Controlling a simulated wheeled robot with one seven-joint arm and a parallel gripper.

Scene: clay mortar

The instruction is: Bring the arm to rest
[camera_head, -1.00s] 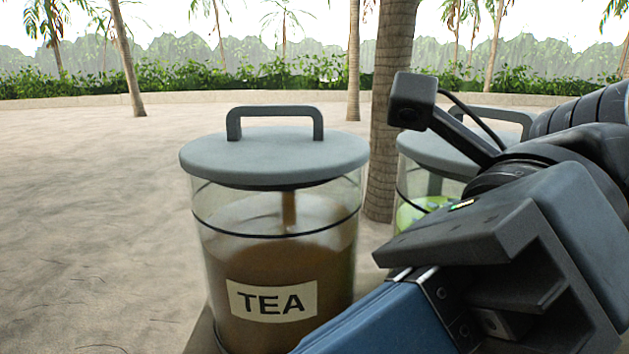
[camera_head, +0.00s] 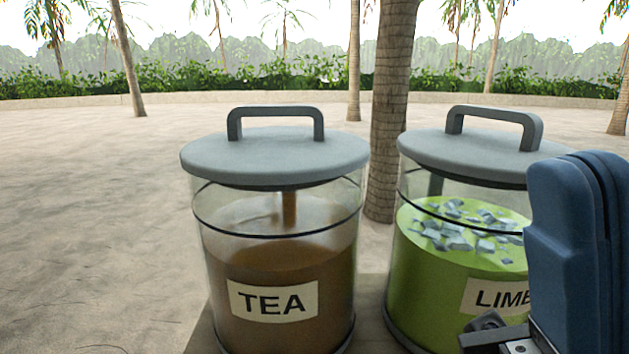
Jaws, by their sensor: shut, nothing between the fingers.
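My gripper (camera_head: 588,168) is at the right edge of the head view. Its blue fingers point upward and are pressed together with nothing between them. Part of it is cut off by the picture's edge. The gripper stands in front of the right side of the lime jar (camera_head: 430,290) and hides part of it and the end of its label. I cannot tell from this view how far apart they are. The rest of my arm is out of view.
The clear tea jar (camera_head: 280,270) with brown liquid stands left of the lime jar, which holds green liquid and ice-like chunks. Both have grey lids with handles. Their stand (camera_head: 371,300) shows between them. Palm trunks (camera_head: 393,120) and open sandy ground lie behind.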

